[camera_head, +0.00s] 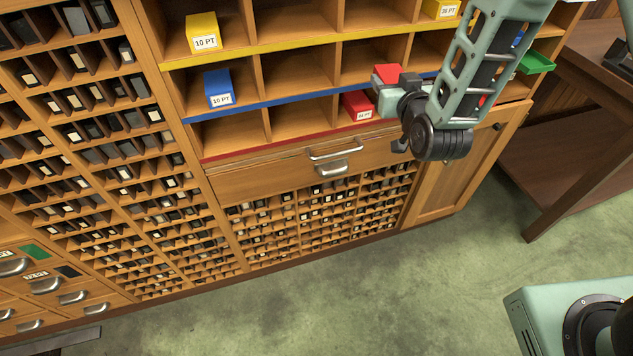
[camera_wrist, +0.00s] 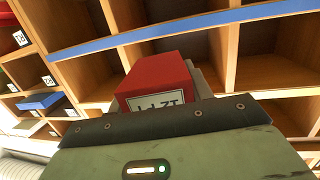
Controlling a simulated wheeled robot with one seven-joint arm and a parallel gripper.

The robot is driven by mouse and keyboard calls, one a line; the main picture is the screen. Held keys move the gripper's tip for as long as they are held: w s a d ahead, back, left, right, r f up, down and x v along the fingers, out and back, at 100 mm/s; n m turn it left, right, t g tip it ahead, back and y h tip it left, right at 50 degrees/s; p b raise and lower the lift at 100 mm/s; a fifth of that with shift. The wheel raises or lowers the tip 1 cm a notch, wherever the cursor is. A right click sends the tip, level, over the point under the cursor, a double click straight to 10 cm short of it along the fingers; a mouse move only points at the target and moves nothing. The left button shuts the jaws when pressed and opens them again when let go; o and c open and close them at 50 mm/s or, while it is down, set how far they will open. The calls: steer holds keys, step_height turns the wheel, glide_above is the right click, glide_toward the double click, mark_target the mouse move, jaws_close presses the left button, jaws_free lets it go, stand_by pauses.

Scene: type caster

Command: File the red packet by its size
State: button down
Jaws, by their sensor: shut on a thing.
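My gripper (camera_head: 388,84) is shut on a red packet (camera_head: 387,73) and holds it at the front of the shelf unit, near the blue strip. In the wrist view the red packet (camera_wrist: 157,80) sticks out beyond the gripper, with a white label that appears upside down and seems to read 12 PT. Open compartments lie behind it. The red-strip row (camera_head: 235,150) is the lowest open row. Another red packet (camera_head: 357,106) with a label stands in that row, just left of my gripper. My arm hides the right-hand compartments.
A blue packet (camera_head: 218,88) and a yellow packet (camera_head: 204,33), both marked 10 PT, stand in the left column. A green tray (camera_head: 537,62) juts out at the right. A drawer with a metal handle (camera_head: 336,153) lies below the red strip. The floor in front is clear.

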steer(key=s+a+f+y+b, duration=0.1)
steer(key=s+a+f+b, duration=0.3)
steer(key=a+f+b, duration=0.2)
steer(key=s+a+f+n+y+b, duration=0.1)
steer(key=s+a+f+b, duration=0.4)
steer(key=a+f+b, duration=0.2)
steer(key=shift+s+a+f+n+y+b, duration=0.25)
steer(key=shift+a+b, duration=0.55)
steer(key=shift+a, duration=0.55)
steer(key=shift+w, duration=0.1)
glide_toward(301, 131)
steer(key=shift+w+a+r, duration=0.15)
steer(key=shift+w+r, duration=0.2)
steer(key=shift+w, duration=0.15)
steer(key=shift+w+a+r, duration=0.15)
steer(key=shift+w+r, duration=0.2)
steer(key=shift+w, duration=0.15)
steer(key=shift+r+b+x, duration=0.25)
steer(key=shift+b+x, duration=0.05)
steer(key=shift+x, duration=1.65)
steer(key=shift+r+b+x, duration=0.2)
steer(key=shift+b+x, duration=0.05)
steer(key=shift+x, duration=1.7)
